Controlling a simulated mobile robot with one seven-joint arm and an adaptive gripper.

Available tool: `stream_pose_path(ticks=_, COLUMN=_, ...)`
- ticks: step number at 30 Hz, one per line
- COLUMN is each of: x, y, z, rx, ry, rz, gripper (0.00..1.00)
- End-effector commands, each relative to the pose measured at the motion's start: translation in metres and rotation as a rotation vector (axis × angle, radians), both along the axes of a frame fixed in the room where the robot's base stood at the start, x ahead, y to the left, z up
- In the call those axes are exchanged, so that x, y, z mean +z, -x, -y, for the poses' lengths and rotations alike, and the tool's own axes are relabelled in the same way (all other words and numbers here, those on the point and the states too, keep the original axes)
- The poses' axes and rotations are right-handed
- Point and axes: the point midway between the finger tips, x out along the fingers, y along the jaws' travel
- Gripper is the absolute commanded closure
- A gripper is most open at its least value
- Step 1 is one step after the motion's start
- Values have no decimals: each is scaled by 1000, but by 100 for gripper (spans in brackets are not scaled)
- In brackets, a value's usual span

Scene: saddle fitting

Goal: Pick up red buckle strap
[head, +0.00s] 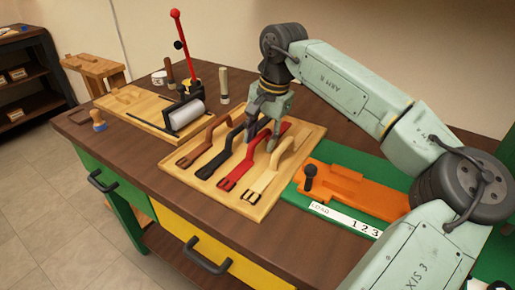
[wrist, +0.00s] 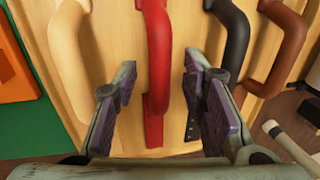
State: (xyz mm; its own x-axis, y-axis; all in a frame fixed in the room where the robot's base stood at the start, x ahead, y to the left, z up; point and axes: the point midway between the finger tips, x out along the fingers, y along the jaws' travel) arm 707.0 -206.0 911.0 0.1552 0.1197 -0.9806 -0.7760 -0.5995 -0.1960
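The red buckle strap (head: 240,170) lies on a light wooden tray (head: 255,211) in the head view, between a black strap (head: 211,168) and a cream strap (head: 262,181). Its raised red loop also shows in the wrist view (wrist: 157,45). My gripper (head: 264,140) is over the upper part of the straps in the head view. In the wrist view my gripper (wrist: 160,95) is open, with one purple-padded finger on each side of the red strap. The pads appear apart from it.
A brown strap (head: 196,150) lies at the tray's left. An orange fixture (head: 350,190) on a green mat (head: 375,169) stands right of the tray. A press with a red lever (head: 182,45) stands behind left.

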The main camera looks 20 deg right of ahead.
Motion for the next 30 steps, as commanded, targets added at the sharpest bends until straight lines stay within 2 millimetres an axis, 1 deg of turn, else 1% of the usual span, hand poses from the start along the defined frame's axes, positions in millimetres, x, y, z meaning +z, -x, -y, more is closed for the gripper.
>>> stream_pose_path(ticks=2, x=0, y=0, z=0, rx=0, ry=0, rz=0, gripper=63)
stream_pose_path(ticks=19, x=0, y=0, z=0, rx=0, ry=1, rz=-1, gripper=100)
stream_pose_path(ticks=30, x=1, y=0, z=0, rx=0, ry=0, rz=0, gripper=100)
